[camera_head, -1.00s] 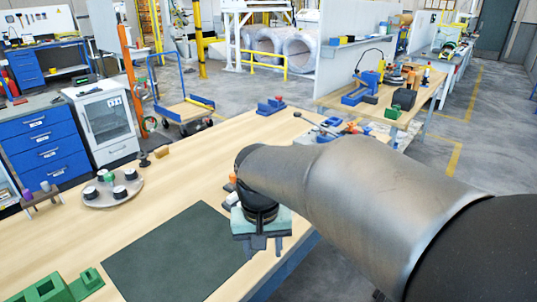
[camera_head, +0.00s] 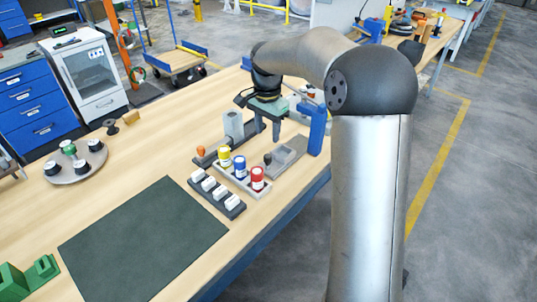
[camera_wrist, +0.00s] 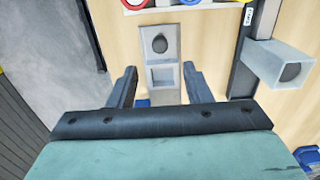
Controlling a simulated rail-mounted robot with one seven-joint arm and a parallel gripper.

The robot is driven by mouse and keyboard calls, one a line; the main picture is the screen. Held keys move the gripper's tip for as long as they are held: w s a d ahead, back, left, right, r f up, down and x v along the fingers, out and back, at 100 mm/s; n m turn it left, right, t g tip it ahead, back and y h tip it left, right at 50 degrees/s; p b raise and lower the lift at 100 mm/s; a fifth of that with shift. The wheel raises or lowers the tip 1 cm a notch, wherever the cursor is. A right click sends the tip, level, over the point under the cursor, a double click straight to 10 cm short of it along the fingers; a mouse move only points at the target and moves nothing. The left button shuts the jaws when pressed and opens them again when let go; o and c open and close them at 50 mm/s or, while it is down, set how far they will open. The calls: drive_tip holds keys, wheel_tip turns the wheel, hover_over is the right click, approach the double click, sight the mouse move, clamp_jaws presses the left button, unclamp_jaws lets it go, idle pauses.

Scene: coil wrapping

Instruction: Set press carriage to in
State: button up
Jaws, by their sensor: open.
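A grey plate (camera_head: 287,157) with a small black knob lies on the table beside a blue upright post (camera_head: 317,128); it looks like the press carriage. In the wrist view, the plate (camera_wrist: 160,58) shows its dark knob and a square recess, beyond my fingertips and roughly between them. My gripper (camera_head: 268,131) has a teal body and points down above the table, just behind the plate. Its two grey fingers are spread with nothing between them in the wrist view (camera_wrist: 160,88). The plate's near end is hidden by the gripper in the wrist view.
A rack with yellow, blue and red spools (camera_head: 240,170) stands in front of the plate. A dark rail with a grey block (camera_head: 233,126) and orange knob lies left of it. A strip with white pieces (camera_head: 217,192) and a dark mat (camera_head: 143,240) lie nearer.

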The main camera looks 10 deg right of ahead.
sight(268, 155)
wheel_tip(268, 155, down, 10)
drive_tip(key=shift+d+f+p, duration=0.1)
drive_tip(key=shift+f+p, duration=0.05)
drive_tip(key=shift+p, duration=0.35)
clamp_jaws()
drive_tip(key=w+d, duration=0.4)
drive_tip(key=d, duration=0.1)
drive_tip(key=w+d, duration=0.2)
drive_tip(key=d, duration=0.1)
drive_tip(key=shift+d, duration=0.2)
